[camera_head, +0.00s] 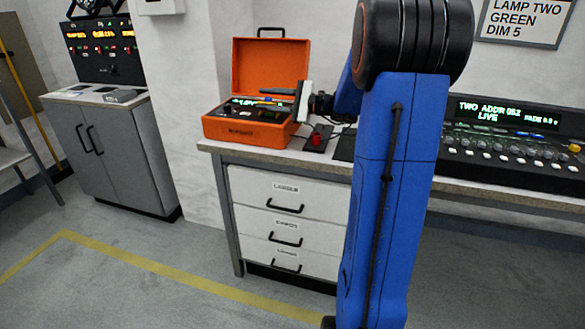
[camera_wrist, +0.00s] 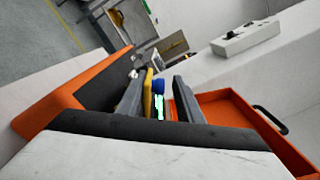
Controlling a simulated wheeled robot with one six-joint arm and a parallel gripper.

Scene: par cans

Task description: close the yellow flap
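An orange case (camera_head: 250,131) stands on the bench with its lid (camera_head: 270,65) raised. Inside are slim tools and a dark panel. In the wrist view a narrow yellow piece (camera_wrist: 148,94) shows beside a blue piece (camera_wrist: 158,86); I cannot tell whether the yellow piece is a flap. No other thing is clearly a yellow flap. My gripper (camera_wrist: 160,102) has its two grey fingers apart, with the yellow and blue pieces seen in the gap and no grip visible. In the head view my gripper (camera_head: 303,101) is at the case's right side, largely edge-on.
The bench (camera_head: 225,147) has white labelled drawers (camera_head: 287,190) below. A lighting console (camera_head: 515,143) lies at the right. A small device with a red knob (camera_head: 317,137) sits right of the case. A grey cabinet (camera_head: 110,150) stands at the left. The floor between is clear.

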